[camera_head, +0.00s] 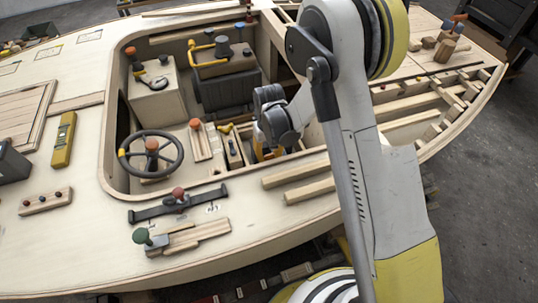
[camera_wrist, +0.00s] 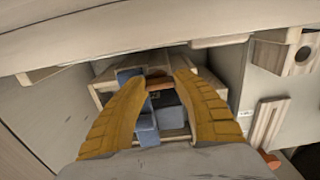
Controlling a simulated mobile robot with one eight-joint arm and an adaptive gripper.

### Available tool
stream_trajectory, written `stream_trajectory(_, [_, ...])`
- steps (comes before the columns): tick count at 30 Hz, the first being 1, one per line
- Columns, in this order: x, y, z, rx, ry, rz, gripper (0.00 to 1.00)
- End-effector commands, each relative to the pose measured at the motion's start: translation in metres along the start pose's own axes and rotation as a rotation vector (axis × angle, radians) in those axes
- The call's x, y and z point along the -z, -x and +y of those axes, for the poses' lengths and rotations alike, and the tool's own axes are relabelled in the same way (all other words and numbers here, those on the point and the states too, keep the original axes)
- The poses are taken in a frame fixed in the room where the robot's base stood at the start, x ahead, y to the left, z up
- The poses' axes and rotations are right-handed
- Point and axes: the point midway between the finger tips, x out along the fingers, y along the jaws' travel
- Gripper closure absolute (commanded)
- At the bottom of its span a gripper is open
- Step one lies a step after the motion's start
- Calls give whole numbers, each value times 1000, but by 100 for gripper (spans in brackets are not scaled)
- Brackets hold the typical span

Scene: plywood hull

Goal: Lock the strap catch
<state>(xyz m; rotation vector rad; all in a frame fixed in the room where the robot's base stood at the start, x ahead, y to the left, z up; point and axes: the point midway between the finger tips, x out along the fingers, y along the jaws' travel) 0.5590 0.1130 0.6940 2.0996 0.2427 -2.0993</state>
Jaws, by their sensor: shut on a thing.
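In the wrist view, the two yellow fingers of my gripper (camera_wrist: 159,77) reach into a recess and are shut on a small brown-orange piece (camera_wrist: 158,85), which looks like the handle of the strap catch. A blue-grey strap (camera_wrist: 147,128) runs beside and below it, partly hidden by the left finger. A dark block (camera_wrist: 171,118) sits just below the brown piece. I cannot tell whether the catch is locked. In the head view my gripper (camera_head: 266,152) is low in the cockpit, mostly hidden by my wrist, and the catch is not visible there.
The cockpit also holds a steering wheel (camera_head: 151,154), a dark box with a yellow handle (camera_head: 228,88) and a pale cabinet (camera_head: 158,102). Another dark strap with a red knob (camera_head: 178,200) lies on the near deck. A wooden overhang (camera_wrist: 150,28) crosses above my fingers.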

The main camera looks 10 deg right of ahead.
Motion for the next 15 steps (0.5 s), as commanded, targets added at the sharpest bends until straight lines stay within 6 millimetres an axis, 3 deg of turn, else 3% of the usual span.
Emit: stream_trajectory(15, [0,0,0,0,-47,-1,96])
